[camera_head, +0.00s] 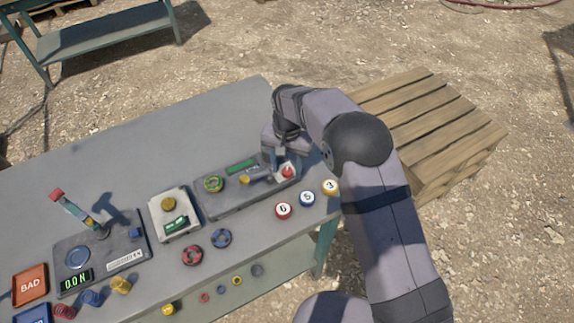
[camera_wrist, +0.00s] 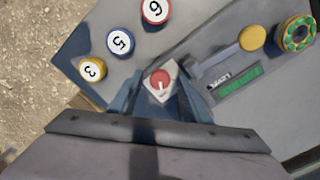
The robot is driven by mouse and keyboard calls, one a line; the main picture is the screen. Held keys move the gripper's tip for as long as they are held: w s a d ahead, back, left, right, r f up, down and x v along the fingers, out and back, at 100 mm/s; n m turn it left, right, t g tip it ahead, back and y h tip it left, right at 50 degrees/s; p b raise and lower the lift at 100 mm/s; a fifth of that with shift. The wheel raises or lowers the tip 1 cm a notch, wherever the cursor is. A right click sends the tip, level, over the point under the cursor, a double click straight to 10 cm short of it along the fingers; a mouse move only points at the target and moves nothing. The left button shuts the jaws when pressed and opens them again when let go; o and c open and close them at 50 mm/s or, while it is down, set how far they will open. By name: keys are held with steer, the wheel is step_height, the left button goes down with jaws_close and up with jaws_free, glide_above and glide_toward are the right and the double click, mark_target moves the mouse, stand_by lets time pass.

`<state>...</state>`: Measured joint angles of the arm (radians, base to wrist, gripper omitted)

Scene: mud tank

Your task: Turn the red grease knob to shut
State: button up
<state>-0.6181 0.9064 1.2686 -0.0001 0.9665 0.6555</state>
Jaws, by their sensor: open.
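The red knob (camera_head: 288,172) sits on a small pale plate at the right end of a grey panel. In the wrist view the red knob (camera_wrist: 160,79) is round, with a pale pointer mark toward the bottom of the picture. My gripper (camera_head: 284,158) is close above it, fingers pointing down. In the wrist view my gripper (camera_wrist: 160,96) is open, with one blue-grey finger on each side of the knob's plate. Nothing is held between the fingers. I cannot tell whether the fingers touch the knob.
The panel (camera_head: 230,203) also carries a green ring wheel (camera_head: 213,184), a yellow knob (camera_wrist: 252,38) and a green display labelled LEVEL (camera_wrist: 240,80). Numbered caps, including a red 6 (camera_head: 284,211), lie near the front edge. A wooden crate (camera_head: 430,115) stands right of the table.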

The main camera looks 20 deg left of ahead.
steer(key=c, duration=1)
steer(key=shift+c, duration=0.2)
steer(key=shift+n, duration=0.4)
steer(key=n+b, duration=0.1)
steer(key=n, duration=1)
steer(key=shift+r, duration=0.1)
steer(key=shift+w+a, duration=0.1)
steer(key=o, duration=1)
steer(key=shift+o, duration=0.2)
steer(key=shift+r, duration=0.1)
